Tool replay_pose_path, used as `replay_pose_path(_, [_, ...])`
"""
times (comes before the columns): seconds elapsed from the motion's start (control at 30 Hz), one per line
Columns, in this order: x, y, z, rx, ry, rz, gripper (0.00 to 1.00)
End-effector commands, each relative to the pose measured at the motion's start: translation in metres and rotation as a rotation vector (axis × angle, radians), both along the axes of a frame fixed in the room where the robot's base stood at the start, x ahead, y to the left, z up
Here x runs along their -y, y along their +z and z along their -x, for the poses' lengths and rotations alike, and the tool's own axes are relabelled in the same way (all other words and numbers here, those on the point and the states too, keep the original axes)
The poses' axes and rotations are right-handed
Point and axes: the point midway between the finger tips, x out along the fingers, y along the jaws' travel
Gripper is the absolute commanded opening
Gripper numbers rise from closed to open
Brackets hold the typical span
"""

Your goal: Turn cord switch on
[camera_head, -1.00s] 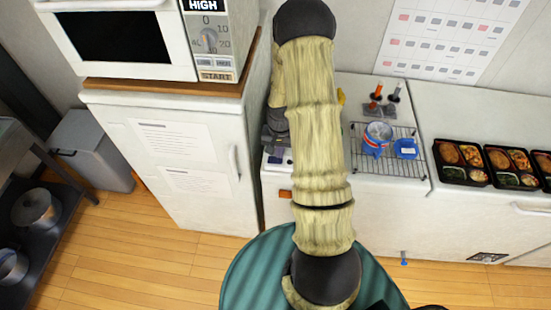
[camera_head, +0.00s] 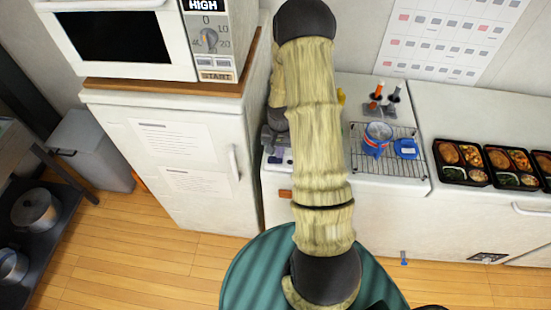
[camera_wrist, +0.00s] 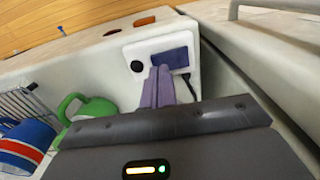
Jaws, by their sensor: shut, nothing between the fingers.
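In the wrist view a white box (camera_wrist: 185,47) with a dark blue rectangular patch (camera_wrist: 171,60), a round black knob and a short black cord sits on the white counter. It looks like the cord switch; I cannot tell its on or off state. My gripper (camera_wrist: 160,70) is shut and empty, its purple-grey fingertips over or against the box at the left edge of the blue patch. I cannot tell if they touch. In the head view my gripper (camera_head: 275,150) is low over the counter's left end, partly hidden by my arm.
A green mug (camera_wrist: 88,108) and a blue, white and red mug (camera_wrist: 27,142) stand beside my gripper. A wire rack (camera_head: 410,160) holds a blue mug. Bento trays (camera_head: 460,162) lie right. A white fridge (camera_head: 170,165) with a microwave (camera_head: 130,45) stands close at left.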

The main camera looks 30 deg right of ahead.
Motion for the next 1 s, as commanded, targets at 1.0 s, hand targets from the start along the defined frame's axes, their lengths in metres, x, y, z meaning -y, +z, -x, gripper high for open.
replay_pose_path(1.0, [-0.001,-0.011,0.0,0.0,0.003,0.0,0.0])
